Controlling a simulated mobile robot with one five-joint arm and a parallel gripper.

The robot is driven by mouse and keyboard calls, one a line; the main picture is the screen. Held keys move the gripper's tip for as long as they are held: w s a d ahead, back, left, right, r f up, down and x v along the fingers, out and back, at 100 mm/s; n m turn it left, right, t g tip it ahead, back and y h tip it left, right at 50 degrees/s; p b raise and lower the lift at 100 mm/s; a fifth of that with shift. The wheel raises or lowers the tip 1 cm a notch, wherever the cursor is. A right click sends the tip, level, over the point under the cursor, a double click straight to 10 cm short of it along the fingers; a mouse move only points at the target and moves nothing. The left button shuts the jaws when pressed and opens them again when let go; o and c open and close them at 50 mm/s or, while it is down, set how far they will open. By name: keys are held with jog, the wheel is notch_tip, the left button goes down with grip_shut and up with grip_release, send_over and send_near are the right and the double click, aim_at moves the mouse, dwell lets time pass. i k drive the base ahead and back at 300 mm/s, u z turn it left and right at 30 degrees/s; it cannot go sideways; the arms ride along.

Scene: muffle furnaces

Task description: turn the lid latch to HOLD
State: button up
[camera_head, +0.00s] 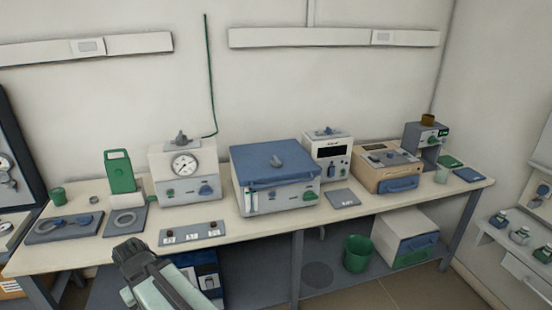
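A white box-shaped device with a blue lid (262,155) stands mid-bench, its lid down. A grey knob (277,162) sits on top of the lid. I cannot tell for certain which of these is the lid latch, and no HOLD marking is readable. My gripper (130,250) is at the lower left, in front of the bench edge and well apart from the device. Its fingertips are too small and dark to tell whether it is open or shut.
A white gauge unit (183,172) stands left of the device, a white display unit (328,155) right of it. A grey strip of switches (192,234) lies near the front edge. A beige unit (388,168) stands farther right. A green bin (357,253) is below the bench.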

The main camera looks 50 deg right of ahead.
aim_at(275, 163)
jog(key=z, duration=0.1)
jog(key=i, duration=1)
jog(key=u, duration=0.05)
